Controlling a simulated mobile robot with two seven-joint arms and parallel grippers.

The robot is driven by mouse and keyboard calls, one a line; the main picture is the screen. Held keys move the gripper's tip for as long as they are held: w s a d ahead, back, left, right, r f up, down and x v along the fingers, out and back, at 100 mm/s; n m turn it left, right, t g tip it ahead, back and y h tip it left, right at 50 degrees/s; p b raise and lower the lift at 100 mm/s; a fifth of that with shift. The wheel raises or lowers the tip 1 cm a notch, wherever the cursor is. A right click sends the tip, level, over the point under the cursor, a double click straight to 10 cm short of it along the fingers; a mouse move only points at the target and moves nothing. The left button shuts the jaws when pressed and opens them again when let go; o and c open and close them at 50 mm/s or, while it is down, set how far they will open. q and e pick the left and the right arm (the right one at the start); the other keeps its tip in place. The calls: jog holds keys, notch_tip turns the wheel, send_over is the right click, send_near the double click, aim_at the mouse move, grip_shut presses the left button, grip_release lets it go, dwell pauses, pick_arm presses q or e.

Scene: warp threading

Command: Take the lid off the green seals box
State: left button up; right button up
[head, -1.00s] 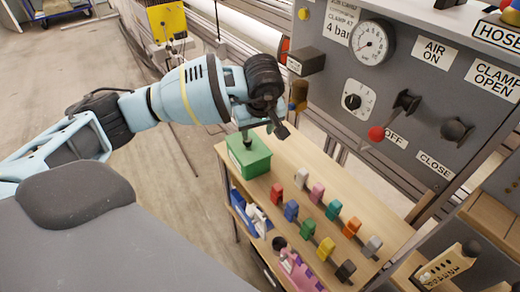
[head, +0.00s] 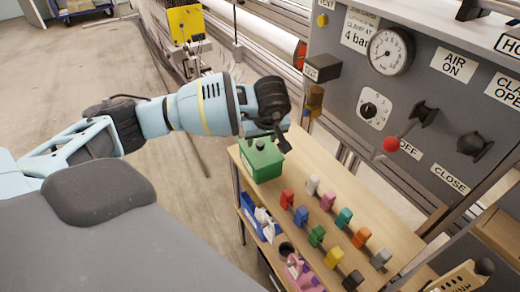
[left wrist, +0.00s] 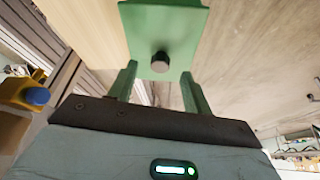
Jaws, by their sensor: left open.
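My left gripper (head: 279,138) is over the lid, beside the knob in the head view. In the left wrist view the lid (left wrist: 190,22) and knob (left wrist: 160,62) appear ahead of my open left gripper (left wrist: 160,72). The knob lies in line with the gap between the fingers; contact is not visible. My right gripper is not in view.
Several coloured blocks (head: 316,236) stand in rows on the bench top (head: 375,212), right of the box. A grey control panel (head: 430,125) with a gauge and levers rises behind. A blue bin (head: 263,225) sits on the shelf below.

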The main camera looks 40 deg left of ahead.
pick_arm(q)
jog(key=shift+x, duration=1.2)
grip_shut()
jog(key=shift+r, duration=0.15)
jog(key=shift+r, duration=0.6)
notch_tip(320, 180, up, 2)
jog(key=shift+s+r, duration=0.1)
jog(key=shift+s, duration=0.1)
jog(key=s+r+b, duration=0.1)
jog(key=s, duration=1.4)
jog(key=shift+s+d+r, duration=0.15)
jog(key=shift+s+d, duration=0.05)
jog(key=shift+s, duration=0.15)
